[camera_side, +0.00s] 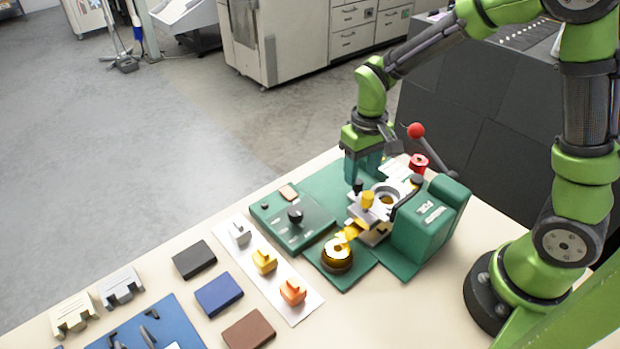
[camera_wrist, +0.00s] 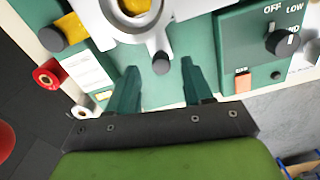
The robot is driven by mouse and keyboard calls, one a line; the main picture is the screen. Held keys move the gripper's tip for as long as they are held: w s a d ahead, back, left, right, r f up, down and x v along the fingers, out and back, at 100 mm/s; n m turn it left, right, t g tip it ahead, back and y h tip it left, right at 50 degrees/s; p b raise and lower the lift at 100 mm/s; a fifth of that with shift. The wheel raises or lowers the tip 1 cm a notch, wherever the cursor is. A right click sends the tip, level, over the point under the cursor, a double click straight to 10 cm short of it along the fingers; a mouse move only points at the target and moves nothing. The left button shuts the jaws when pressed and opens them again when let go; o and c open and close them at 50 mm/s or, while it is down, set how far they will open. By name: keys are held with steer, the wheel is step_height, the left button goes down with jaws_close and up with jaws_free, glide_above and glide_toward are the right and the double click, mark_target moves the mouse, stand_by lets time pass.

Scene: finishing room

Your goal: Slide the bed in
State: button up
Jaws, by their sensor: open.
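The green foil press (camera_side: 428,228) stands on its green base on the table. Its grey metal bed, with a round ring (camera_side: 388,194), appears to stick out from the press towards my gripper. In the wrist view the grey bed (camera_wrist: 185,10) is at the top, cut off by the frame edge, with a small dark knob (camera_wrist: 161,64) at its near edge. The knob also shows in the side view (camera_side: 358,186). My gripper (camera_side: 364,178) points down just behind the knob. In the wrist view my gripper's fingers (camera_wrist: 161,84) are apart and empty, with the knob just beyond the gap between them.
A green control box (camera_side: 284,228) with a black dial lies left of the press. A red-balled lever (camera_side: 416,131) and a red spool (camera_side: 419,162) rise behind. A gold foil roll (camera_side: 337,254) is in front. A white strip (camera_side: 288,305) and coloured blocks lie to the left.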

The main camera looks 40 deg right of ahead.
step_height(320, 180, up, 14)
stand_by(0.3)
steer(key=shift+d+f, duration=0.1)
steer(key=s+r+m+t+y, duration=0.1)
steer(key=s+r+m+t, duration=0.1)
steer(key=s+t, duration=0.5)
steer(key=s+r, duration=0.1)
steer(key=s, duration=0.4)
steer(key=shift+a+r+y, duration=0.15)
steer(key=shift+a+y, duration=0.15)
steer(key=shift+y, duration=0.1)
stand_by(0.9)
